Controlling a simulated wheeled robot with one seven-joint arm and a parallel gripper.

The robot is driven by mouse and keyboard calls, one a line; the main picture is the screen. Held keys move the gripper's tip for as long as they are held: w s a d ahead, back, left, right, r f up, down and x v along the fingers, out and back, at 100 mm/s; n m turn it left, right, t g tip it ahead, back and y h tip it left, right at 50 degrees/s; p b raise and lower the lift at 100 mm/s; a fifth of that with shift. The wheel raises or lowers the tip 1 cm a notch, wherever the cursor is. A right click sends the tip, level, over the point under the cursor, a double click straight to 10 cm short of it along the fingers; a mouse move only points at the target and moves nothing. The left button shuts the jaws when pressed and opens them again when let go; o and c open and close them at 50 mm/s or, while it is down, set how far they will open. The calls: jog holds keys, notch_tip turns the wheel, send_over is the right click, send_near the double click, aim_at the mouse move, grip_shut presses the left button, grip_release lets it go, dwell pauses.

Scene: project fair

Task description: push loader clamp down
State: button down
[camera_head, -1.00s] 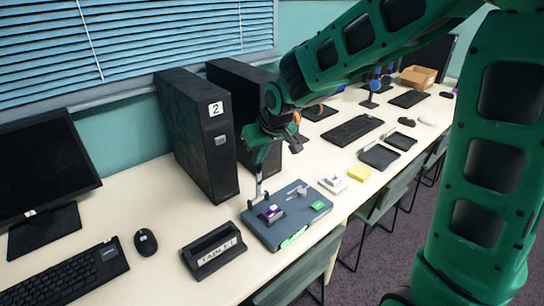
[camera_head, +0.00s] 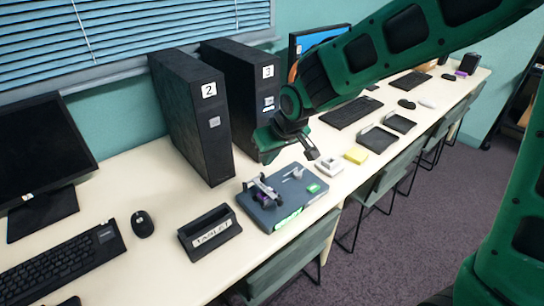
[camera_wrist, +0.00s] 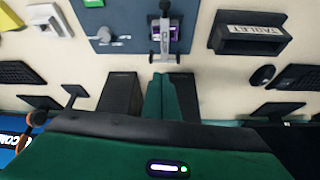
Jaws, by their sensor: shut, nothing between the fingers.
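The loader (camera_head: 290,212) is a flat blue-grey box with a green label on the bench in the head view. It shows at the top of the wrist view (camera_wrist: 105,40). A purple part (camera_head: 266,198) sits at its left side, also in the wrist view (camera_wrist: 174,30). The grey loader clamp (camera_head: 262,186) lies low across the purple part; it also shows in the wrist view (camera_wrist: 164,35). Whether it is fully seated I cannot tell. My gripper (camera_head: 266,158) is shut and empty, above and behind the loader, apart from the clamp. Its fingers show in the wrist view (camera_wrist: 170,80).
Black towers numbered 2 (camera_head: 195,120) and 3 (camera_head: 240,95) stand close behind the loader. A black tablet holder (camera_head: 210,232) is at its left front. A white device (camera_head: 322,168) and yellow block (camera_head: 356,155) lie to its right.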

jog(key=shift+w+a+f, duration=0.1)
jog(key=shift+w+a, duration=0.25)
jog(key=shift+w, duration=0.05)
jog(key=s+d+f, duration=0.1)
jog(key=s+d, duration=0.4)
jog(key=s, duration=0.2)
jog(key=shift+s+d, duration=0.25)
jog(key=shift+d, duration=0.1)
dwell(0.4)
jog(key=shift+f, duration=0.1)
